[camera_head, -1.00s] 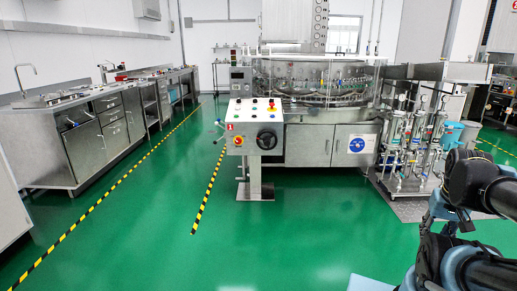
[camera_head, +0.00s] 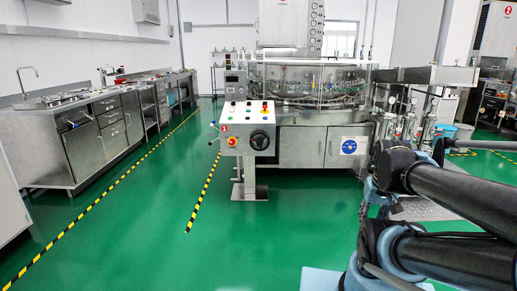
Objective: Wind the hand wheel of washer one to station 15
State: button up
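The washer (camera_head: 308,84) stands ahead, a steel machine with a round glazed top. In front of it, a control panel (camera_head: 245,115) on a post carries coloured buttons. The black hand wheel (camera_head: 259,140) is on the panel's front face, at its lower right. A small red tag (camera_head: 224,128) sits at the panel's left edge. The station marks are too small to read. My arm shows at the right; my gripper is not in view, and nothing of mine is seen touching the wheel.
Steel counters (camera_head: 95,130) line the left wall. Yellow-black floor tape (camera_head: 207,190) runs towards the panel post. The green floor (camera_head: 270,230) before the panel is clear. A rack with clear cylinders (camera_head: 408,125) stands right of the washer, partly behind my arm.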

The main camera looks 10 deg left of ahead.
aim_at(260, 143)
jog(key=i, duration=1)
